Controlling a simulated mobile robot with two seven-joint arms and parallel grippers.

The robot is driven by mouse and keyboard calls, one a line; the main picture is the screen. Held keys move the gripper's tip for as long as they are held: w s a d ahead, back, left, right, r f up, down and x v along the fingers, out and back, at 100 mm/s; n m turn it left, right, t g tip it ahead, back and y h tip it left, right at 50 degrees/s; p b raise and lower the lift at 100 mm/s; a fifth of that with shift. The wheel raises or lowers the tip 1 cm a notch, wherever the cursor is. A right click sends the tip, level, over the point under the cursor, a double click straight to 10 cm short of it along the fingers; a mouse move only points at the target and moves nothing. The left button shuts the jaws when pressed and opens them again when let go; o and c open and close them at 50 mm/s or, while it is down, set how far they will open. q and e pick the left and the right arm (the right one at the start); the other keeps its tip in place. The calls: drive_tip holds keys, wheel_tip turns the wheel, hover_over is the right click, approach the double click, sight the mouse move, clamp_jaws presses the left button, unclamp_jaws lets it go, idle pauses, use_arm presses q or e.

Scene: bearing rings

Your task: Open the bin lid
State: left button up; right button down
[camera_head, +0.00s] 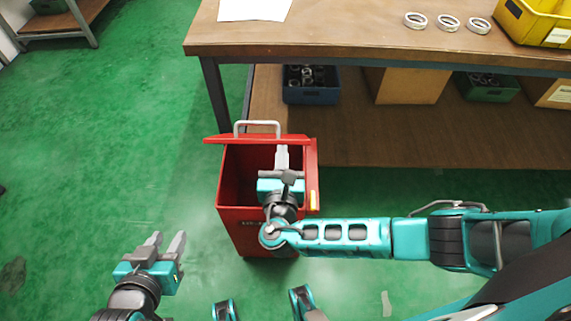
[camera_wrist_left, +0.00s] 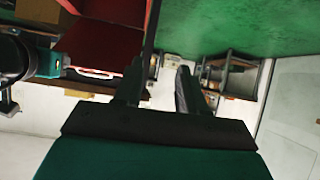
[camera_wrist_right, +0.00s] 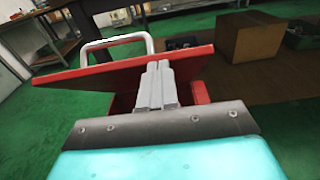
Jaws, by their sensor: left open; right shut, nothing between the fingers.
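The red bin (camera_head: 240,232) stands on the green floor in front of the workbench. Its lid (camera_head: 215,139) is raised at the back and seen nearly edge-on, with a pale handle (camera_head: 257,124) on its far side. The dark inside of the bin shows. My right gripper (camera_head: 282,150) is shut and empty, over the bin opening, with its fingertips close to the lid. In the right wrist view the fingers overlap the lid (camera_wrist_right: 95,72); contact cannot be told. My left gripper (camera_head: 165,240) is open and empty, left of the bin, over the floor.
The workbench (camera_head: 330,38) behind the bin carries several metal rings (camera_head: 448,22) and a yellow bin (camera_head: 540,22). Its lower shelf holds a blue crate (camera_head: 311,94) and a cardboard box (camera_head: 408,86).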

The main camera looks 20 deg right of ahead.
drive_tip(key=w+r+g+p, duration=0.1)
drive_tip(key=r+p, duration=0.1)
drive_tip(key=w+d+r+p, duration=0.1)
drive_tip(key=w+p, duration=0.1)
drive_tip(key=w+r+g+p, duration=0.1)
drive_tip(key=r+p, duration=0.1)
drive_tip(key=p, duration=0.1)
drive_tip(key=shift+w+d+r+g+y, duration=0.25)
drive_tip(key=shift+w+r+g+y, duration=0.05)
drive_tip(key=shift+y, duration=0.1)
use_arm(q)
wheel_tip(320, 180, up, 7)
drive_tip(key=s+a+y+p, duration=0.1)
drive_tip(key=s+a+p, duration=0.1)
drive_tip(key=p, duration=0.1)
drive_tip(key=shift+a, duration=0.4)
use_arm(e)
drive_tip(key=w+d+r+g, duration=0.1)
drive_tip(key=w+d+r, duration=0.1)
drive_tip(key=w, duration=0.6)
drive_tip(key=shift+w+d+r, duration=0.25)
drive_tip(key=shift+d+r, duration=0.1)
drive_tip(key=shift+r, duration=0.1)
use_arm(q)
drive_tip(key=shift+s+r, duration=0.1)
drive_tip(key=shift+r, duration=0.05)
